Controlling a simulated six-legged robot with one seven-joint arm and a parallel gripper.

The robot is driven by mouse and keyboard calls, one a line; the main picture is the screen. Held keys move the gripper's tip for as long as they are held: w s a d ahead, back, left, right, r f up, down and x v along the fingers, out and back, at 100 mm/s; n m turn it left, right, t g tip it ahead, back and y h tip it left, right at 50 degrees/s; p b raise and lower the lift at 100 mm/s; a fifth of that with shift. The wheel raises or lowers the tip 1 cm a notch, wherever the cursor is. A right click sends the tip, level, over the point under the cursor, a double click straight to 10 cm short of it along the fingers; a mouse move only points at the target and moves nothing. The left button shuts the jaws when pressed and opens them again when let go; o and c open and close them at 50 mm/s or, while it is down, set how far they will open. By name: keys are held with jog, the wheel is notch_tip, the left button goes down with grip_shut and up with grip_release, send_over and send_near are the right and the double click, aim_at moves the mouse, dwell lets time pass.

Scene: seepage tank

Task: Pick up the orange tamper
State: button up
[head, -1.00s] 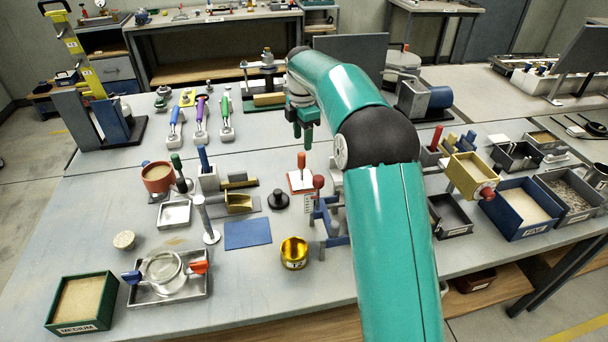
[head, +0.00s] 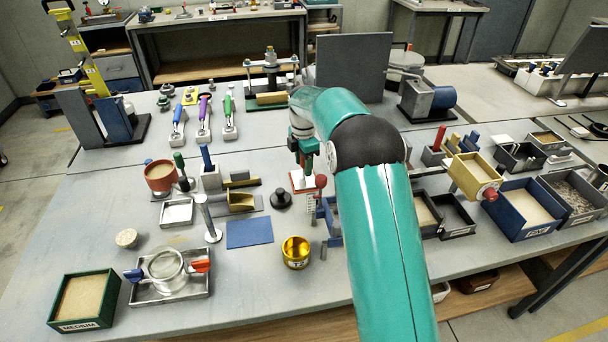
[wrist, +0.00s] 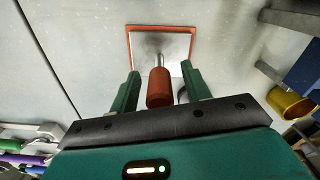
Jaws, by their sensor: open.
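The orange tamper (wrist: 159,88) stands on the bench, its orange handle rising on a thin metal rod from a square pale plate (wrist: 150,42) with an orange rim. My gripper (wrist: 160,72) is open, with one green finger on each side of the handle; I cannot tell whether either finger touches it. In the head view the plate (head: 300,184) shows just below my gripper (head: 306,163), and the gripper mostly hides the handle.
A yellow tin (head: 296,252) and a blue mat (head: 249,232) lie nearer the front. Bare bench is behind the tamper.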

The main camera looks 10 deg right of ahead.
grip_shut()
jog(key=shift+r, duration=0.1)
notch_tip(320, 180, up, 10)
dwell(0.5)
